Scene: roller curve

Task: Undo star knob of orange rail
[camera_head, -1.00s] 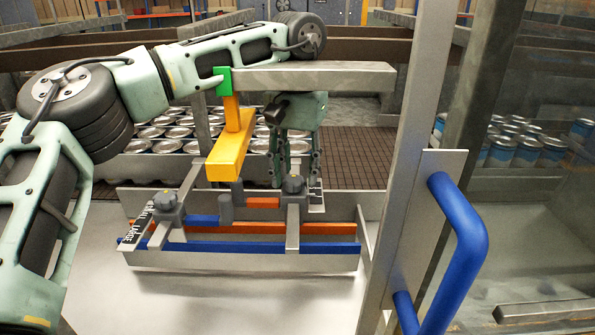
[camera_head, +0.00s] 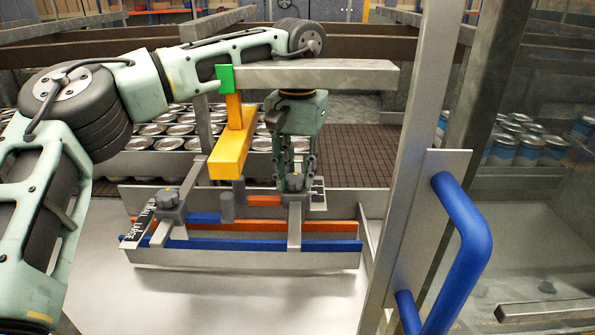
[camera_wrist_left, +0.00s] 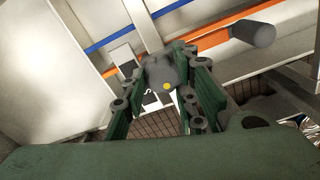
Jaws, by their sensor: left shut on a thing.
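The orange rail (camera_head: 260,226) runs across the bracket behind the blue rail (camera_head: 210,245); it also shows in the left wrist view (camera_wrist_left: 210,40). Its dark grey star knob (camera_head: 295,184) sits on a metal clamp bar at the right. My left gripper (camera_head: 296,172) points down over this knob with its fingers around it. In the left wrist view the knob (camera_wrist_left: 160,73) lies between the two finger pads, and the gripper is shut on it. The fingers hide part of the knob. My right gripper is in neither view.
A second star knob (camera_head: 170,199) sits at the left of the bracket. A yellow block (camera_head: 230,155) hangs close left of my gripper, under a grey beam (camera_head: 320,75). A blue handle (camera_head: 465,230) stands at the right. Cans (camera_head: 165,140) stand behind.

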